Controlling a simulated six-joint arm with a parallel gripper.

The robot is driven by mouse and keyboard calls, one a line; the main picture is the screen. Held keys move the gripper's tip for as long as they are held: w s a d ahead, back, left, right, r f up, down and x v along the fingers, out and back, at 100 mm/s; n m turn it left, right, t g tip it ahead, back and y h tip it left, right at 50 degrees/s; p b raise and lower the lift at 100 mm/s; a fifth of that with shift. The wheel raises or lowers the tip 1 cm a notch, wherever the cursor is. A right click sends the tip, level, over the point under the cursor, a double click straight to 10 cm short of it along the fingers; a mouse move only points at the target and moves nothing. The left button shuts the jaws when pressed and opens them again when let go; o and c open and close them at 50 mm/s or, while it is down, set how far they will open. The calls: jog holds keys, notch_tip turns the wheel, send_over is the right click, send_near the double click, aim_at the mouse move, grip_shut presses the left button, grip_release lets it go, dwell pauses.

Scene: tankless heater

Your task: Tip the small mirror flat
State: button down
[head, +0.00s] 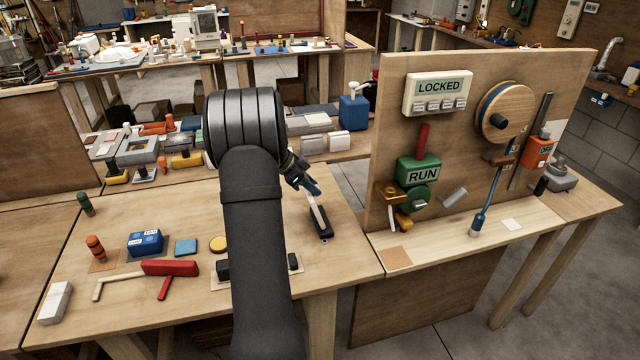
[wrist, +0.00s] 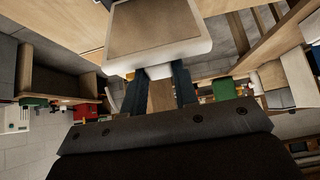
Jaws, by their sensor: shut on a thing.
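The small mirror (wrist: 157,25) fills the top middle of the wrist view, a white-framed panel whose brown face looks like reflected wood. In the head view it is seen nearly edge-on as a thin pale strip (head: 318,214), tilted, above a small dark base (head: 325,236) on the table. My gripper (head: 313,188) is at the upper end of this strip. In the wrist view the two dark fingers of my gripper (wrist: 158,78) are at either side of the white lower edge of the mirror, shut on it. The mirror's hinge is not clearly visible.
The table (head: 190,215) holds a blue block (head: 145,243), a yellow disc (head: 218,244) and a red T-shaped piece (head: 169,268) left of my arm. An upright board (head: 390,130) with a RUN box (head: 418,172) stands to the right. Bare tabletop lies around the mirror's base.

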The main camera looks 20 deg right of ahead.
jog(key=a+f+h, duration=0.2)
jog(key=a+h, duration=0.3)
jog(key=a, duration=0.1)
jog(key=shift+f+h, duration=0.35)
jog(key=shift+h, duration=0.05)
jog(key=c, duration=1.1)
grip_release()
jog(key=v, duration=1.7)
jog(key=shift+a, duration=0.15)
